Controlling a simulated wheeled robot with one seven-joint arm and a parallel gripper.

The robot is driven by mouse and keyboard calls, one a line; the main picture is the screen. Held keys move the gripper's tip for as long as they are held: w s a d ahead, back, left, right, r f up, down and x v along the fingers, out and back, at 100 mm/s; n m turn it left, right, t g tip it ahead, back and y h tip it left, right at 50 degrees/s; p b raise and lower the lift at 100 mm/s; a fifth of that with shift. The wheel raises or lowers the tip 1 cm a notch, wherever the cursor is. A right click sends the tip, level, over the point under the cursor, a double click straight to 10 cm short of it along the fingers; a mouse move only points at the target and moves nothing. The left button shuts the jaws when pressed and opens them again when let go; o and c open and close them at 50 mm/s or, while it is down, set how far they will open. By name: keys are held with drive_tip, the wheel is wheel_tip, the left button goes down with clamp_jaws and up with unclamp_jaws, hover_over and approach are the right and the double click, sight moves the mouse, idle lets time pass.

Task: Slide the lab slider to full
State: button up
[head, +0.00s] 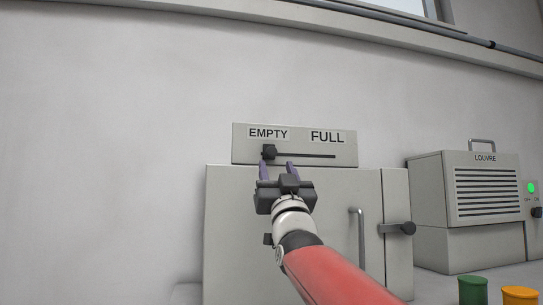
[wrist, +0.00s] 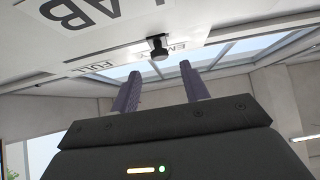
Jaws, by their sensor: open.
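The lab slider is a dark knob (head: 269,152) on a horizontal slot in a pale panel (head: 345,147). The knob stands at the left end of the slot, under the word EMPTY. The word FULL is printed toward the right. My gripper (head: 277,166) is open and empty, with its two purple fingers pointing up at the panel just below the knob. In the wrist view the knob (wrist: 158,48) shows beyond the fingertips and sideways between them, seemingly apart from both fingers. The exact depth gap is hard to tell.
A louvre box (head: 485,190) stands farther right. Green (head: 472,290) and orange (head: 519,296) cylinders stand at the lower right. Left wall is bare.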

sight(272, 153)
drive_tip(key=p+x, duration=0.2)
drive_tip(key=x, duration=0.4)
drive_tip(key=shift+p, duration=0.4)
drive_tip(key=shift+c, duration=0.5)
clamp_jaws()
